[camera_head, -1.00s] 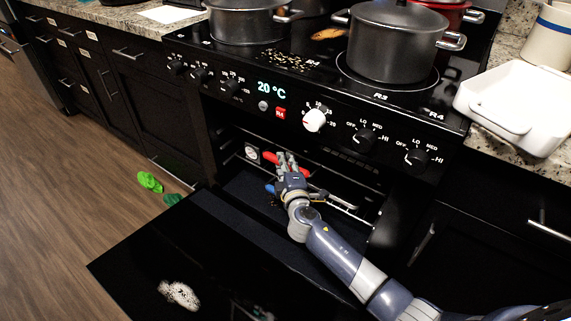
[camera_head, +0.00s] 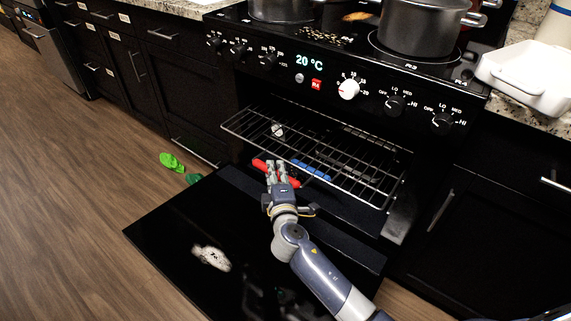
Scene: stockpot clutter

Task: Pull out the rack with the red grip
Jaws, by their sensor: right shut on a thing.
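The oven stands open, with its black door (camera_head: 160,232) folded down. A wire rack (camera_head: 340,178) sticks out of the oven's mouth over the inner edge of the door. A red grip (camera_head: 311,170) is on the rack's front edge. My right gripper (camera_head: 273,170) is shut on the red grip, with red showing on both sides of its fingers. A blue piece (camera_head: 325,172) shows just behind the red grip; I cannot tell how it is fixed. My left gripper is not in view.
Grey pots (camera_head: 418,30) stand on the stove top above. A white dish (camera_head: 525,75) is on the right counter. Green items (camera_head: 172,162) lie on the floor at left. A pale patch (camera_head: 211,257) shows on the open door.

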